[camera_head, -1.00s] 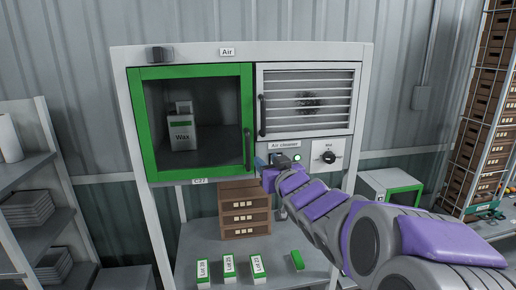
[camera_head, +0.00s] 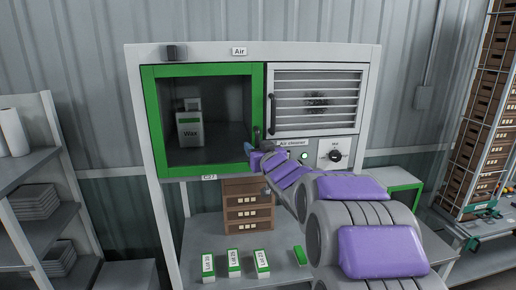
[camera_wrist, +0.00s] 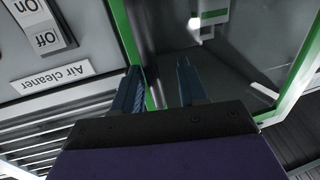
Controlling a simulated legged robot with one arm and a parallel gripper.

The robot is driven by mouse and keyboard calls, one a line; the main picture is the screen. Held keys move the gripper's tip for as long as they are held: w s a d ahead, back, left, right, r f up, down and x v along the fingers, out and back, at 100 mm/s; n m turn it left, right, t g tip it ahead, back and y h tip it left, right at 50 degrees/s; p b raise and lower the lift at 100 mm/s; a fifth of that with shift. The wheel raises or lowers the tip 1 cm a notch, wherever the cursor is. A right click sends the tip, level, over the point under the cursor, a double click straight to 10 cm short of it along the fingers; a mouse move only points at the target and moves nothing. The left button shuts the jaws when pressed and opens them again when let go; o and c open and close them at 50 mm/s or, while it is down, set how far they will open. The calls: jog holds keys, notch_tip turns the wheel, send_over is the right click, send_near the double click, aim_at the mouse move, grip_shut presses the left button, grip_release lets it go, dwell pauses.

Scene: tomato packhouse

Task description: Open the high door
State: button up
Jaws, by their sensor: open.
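The high door (camera_head: 205,71) is a green-framed glass door on the upper left of the white cabinet, and it looks shut. My gripper (camera_head: 249,151) is at the door's lower right corner, close to the handle and partly hidden by my arm. In the wrist view my gripper (camera_wrist: 159,66) is open, its two fingers pointing at the door. A dark bar that looks like the handle (camera_wrist: 146,42) shows ahead between the fingers, beside the green frame. I cannot tell if they touch.
A Wax container (camera_head: 189,130) stands behind the glass. Below, brown drawers (camera_head: 247,205) and several green-white lot boxes (camera_head: 233,262) stand on the bench. Shelves (camera_head: 30,160) flank the left.

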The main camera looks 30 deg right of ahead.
jog(key=shift+s+a, duration=0.1)
jog(key=shift+a, duration=0.2)
jog(key=shift+d, duration=0.9)
jog(key=c, duration=0.5)
jog(key=shift+a, duration=0.15)
grip_shut()
jog(key=shift+a, duration=0.1)
